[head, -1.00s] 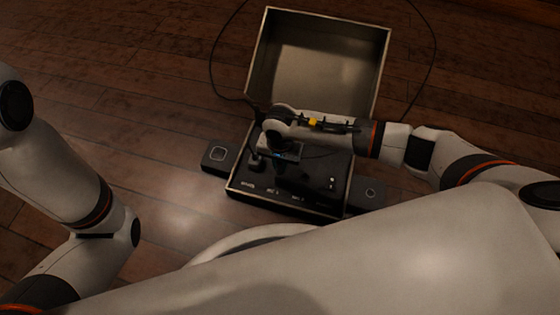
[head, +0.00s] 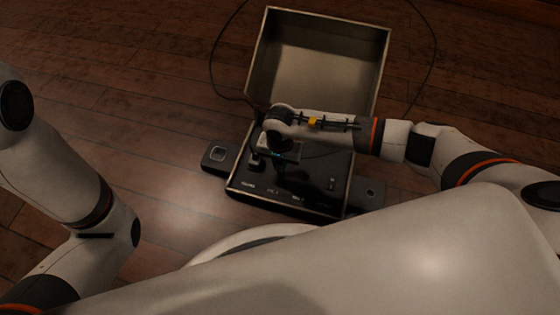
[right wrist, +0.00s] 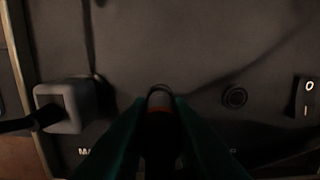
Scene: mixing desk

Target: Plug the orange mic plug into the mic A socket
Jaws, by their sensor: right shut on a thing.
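My right gripper (right wrist: 160,125) is shut on a dark plug with an orange band (right wrist: 159,103), seen in the right wrist view. The plug's front end is at a round socket ring (right wrist: 160,89) in the middle of the dark panel. I cannot tell how far in it is. The fingers cover the label below this socket. In the head view the right gripper (head: 286,160) is over the panel (head: 315,178), and the plug cannot be made out. A second round socket (right wrist: 234,96) to the right is empty. My left gripper is out of view.
A grey block plug (right wrist: 66,108) with a black cable sits at the panel's left. A rocker switch (right wrist: 307,96) is at the right. The open case lid (head: 318,58) stands behind my right wrist. A black cable (head: 213,60) loops over the wooden floor.

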